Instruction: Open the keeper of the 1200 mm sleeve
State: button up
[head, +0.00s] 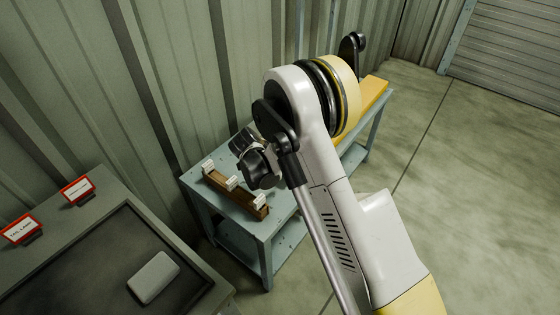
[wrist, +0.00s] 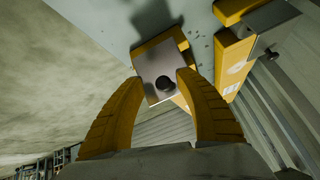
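In the wrist view my gripper (wrist: 160,76) has its two yellow fingers wide apart. Beyond and between the fingertips is a silver metal plate (wrist: 151,68) with a round dark knob or hole (wrist: 164,83), on a yellow part (wrist: 160,42). The plate may be the keeper, but no label shows to confirm it. The fingertips overlap the plate's sides in the picture; I cannot tell whether they touch it. A second yellow part (wrist: 233,50) is to the right. In the head view my arm hides the gripper and the plate.
In the head view a blue-grey table (head: 262,232) bears a brown rack (head: 216,182) with white tags and a long yellow bar (head: 373,93). A grey bench (head: 100,180) at lower left carries red-framed signs (head: 77,191) and a pale box (head: 153,277). Corrugated walls stand behind; right floor is clear.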

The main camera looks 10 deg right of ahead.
jog(key=shift+a+r, duration=0.1)
jog(key=shift+a, duration=0.1)
jog(key=v, duration=1.2)
